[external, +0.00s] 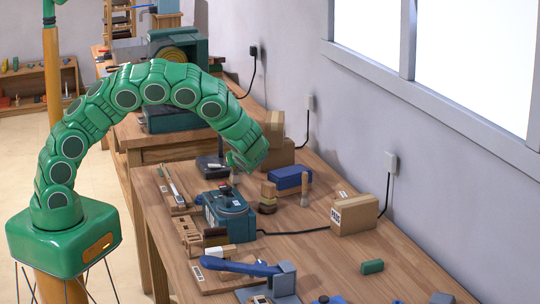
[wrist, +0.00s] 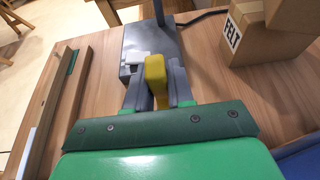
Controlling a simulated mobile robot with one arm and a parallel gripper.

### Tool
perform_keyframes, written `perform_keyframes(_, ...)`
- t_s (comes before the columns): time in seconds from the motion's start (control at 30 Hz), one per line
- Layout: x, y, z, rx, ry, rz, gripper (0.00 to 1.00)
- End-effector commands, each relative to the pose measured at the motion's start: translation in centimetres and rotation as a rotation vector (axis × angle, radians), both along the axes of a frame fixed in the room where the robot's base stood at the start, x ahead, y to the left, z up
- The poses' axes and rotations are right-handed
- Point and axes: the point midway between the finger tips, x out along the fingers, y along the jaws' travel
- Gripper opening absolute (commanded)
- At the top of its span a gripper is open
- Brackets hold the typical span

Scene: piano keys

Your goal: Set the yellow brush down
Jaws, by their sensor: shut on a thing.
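My gripper (wrist: 157,92) is shut on the yellow brush (wrist: 155,72), which stands up between the two grey fingers in the wrist view. Only its yellow block-like part shows; the rest is hidden by the fingers and the green wrist. In the external view my gripper (external: 236,168) hangs above the wooden workbench (external: 330,262), beside a dark grey machine base. The brush cannot be made out there. I cannot tell whether it touches anything below.
The grey machine base (wrist: 132,38) with an upright post lies just beyond the fingers. A cardboard box marked FELT (wrist: 250,42) is at right. A blue box (external: 290,178), wooden-handled tools and a teal machine (external: 230,215) crowd the bench. Bare wood shows toward the front right.

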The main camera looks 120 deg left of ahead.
Motion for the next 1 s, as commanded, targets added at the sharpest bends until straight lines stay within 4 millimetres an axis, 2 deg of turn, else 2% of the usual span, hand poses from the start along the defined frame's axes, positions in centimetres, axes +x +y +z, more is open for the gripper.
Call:
perform_keyframes(0.1,-0.02,-0.01,-0.91,-0.002,0.001,0.0,0.0)
perform_keyframes(0.47,0.02,-0.01,-1.18,-0.001,0.0,0.0,0.0)
perform_keyframes(0.5,0.03,-0.01,-1.24,-0.001,0.0,0.0,0.24)
perform_keyframes(0.67,0.03,-0.01,-1.19,-0.001,-0.001,0.0,0.48)
perform_keyframes(1.0,0.04,-0.01,-0.98,0.0,0.0,-0.001,0.48)
